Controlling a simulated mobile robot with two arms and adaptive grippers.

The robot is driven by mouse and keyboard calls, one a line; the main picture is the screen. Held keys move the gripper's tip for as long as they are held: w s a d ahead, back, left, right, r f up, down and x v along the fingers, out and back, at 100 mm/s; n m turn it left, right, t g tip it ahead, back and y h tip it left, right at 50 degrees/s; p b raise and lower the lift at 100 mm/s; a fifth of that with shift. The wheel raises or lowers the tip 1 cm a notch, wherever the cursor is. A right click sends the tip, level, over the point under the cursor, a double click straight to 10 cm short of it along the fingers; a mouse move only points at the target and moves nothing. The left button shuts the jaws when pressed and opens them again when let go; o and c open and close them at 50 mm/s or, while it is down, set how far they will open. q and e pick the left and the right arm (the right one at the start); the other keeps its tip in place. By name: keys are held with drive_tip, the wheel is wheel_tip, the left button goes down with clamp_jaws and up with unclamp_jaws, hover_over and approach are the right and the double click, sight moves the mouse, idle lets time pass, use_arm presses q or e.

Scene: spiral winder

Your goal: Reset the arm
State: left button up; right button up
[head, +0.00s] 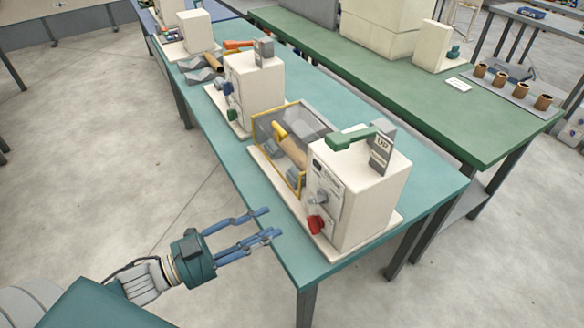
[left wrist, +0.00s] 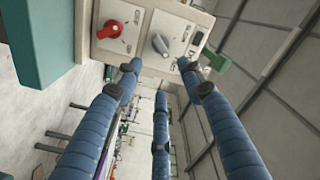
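The winder (head: 352,190) is a cream box at the near end of the teal table. A green arm (head: 350,138) lies across its top, beside a grey plate marked "UP" (head: 382,150). Its front has a red knob (head: 316,224) and a grey knob (head: 319,198); the left wrist view also shows the red knob (left wrist: 110,30) and grey knob (left wrist: 160,44). My left gripper (head: 265,224) has its blue fingers apart and empty, left of the winder, apart from it. Its fingers also show in the left wrist view (left wrist: 158,72). My right gripper is out of view.
A yellow-framed guard (head: 276,150) with a tan roll (head: 291,150) adjoins the winder. Another cream machine (head: 254,88) stands farther along the teal table (head: 290,262). A green table (head: 500,140) behind holds several brown cups. The floor at left is clear.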

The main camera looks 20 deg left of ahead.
use_arm(q)
drive_tip(key=w+a+f+n+y, duration=0.1)
drive_tip(key=a+f+n+y, duration=0.2)
drive_tip(key=a+f, duration=0.35)
drive_tip(key=w+a+f+n+y, duration=0.1)
drive_tip(key=a+f+n+y, duration=0.2)
drive_tip(key=f, duration=0.7)
drive_tip(key=s+a+f+n+g+y, duration=0.2)
drive_tip(key=s+a+f, duration=0.1)
drive_tip(key=f, duration=0.6)
drive_tip(key=s+a+f+n+g+y, duration=0.1)
drive_tip(key=s+a+f+y, duration=0.2)
drive_tip(key=f, duration=0.5)
drive_tip(key=s+d+f+n+g, duration=0.1)
drive_tip(key=s+f+n+g, duration=0.15)
drive_tip(key=s+f, duration=0.65)
drive_tip(key=s+d+f+n+g, duration=0.1)
drive_tip(key=s+d+f+g, duration=0.3)
drive_tip(key=s, duration=0.6)
drive_tip(key=s+d+f+n+g, duration=0.1)
drive_tip(key=s+d+f+g, duration=0.2)
drive_tip(key=s+d+f, duration=0.5)
wheel_tip(320, 180, down, 3)
drive_tip(key=shift+s+d+r+g, duration=0.15)
drive_tip(key=shift+s+d+g, duration=0.2)
drive_tip(key=shift+s, duration=0.65)
